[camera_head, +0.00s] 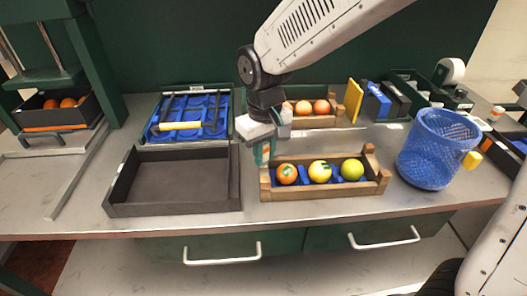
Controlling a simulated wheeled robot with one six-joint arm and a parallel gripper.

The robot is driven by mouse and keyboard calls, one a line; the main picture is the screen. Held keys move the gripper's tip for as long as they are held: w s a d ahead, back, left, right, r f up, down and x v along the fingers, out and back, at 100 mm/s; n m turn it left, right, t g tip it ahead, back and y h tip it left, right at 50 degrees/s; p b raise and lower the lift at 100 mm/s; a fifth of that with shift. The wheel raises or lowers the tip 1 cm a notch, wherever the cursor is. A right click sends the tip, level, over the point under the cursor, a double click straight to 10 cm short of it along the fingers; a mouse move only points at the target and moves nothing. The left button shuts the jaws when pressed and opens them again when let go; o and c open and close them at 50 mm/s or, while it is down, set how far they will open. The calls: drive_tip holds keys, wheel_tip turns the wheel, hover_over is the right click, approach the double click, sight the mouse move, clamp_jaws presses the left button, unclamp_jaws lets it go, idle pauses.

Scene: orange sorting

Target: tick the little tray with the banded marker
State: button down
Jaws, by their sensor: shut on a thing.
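My gripper (262,156) hangs down just left of the small wooden tray (325,194) at the front of the bench. It is shut on a small teal thing, too small and too covered to tell whether it is the banded marker; no bands can be made out. The wooden tray holds an orange fruit (287,174) with a green mark, a yellow fruit (320,172) with a green mark, and a yellow-green fruit (352,170) on blue lining. The gripper is near the tray's back left corner; I cannot tell whether they touch.
An empty dark tray (172,180) lies to the left. Behind it is a blue tool tray (190,109). A second wooden crate (318,121) with oranges stands behind my gripper. A blue mesh basket (436,150) stands at right. Bare bench shows along the front edge.

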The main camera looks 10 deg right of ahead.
drive_tip(key=shift+f, duration=0.5)
idle(1.1)
drive_tip(key=shift+w+d, duration=0.1)
drive_tip(key=shift+w, duration=0.7)
drive_tip(key=shift+s+r, duration=0.15)
drive_tip(key=shift+s, duration=0.45)
idle(0.6)
drive_tip(key=shift+r, duration=0.1)
drive_tip(key=shift+r, duration=3.4)
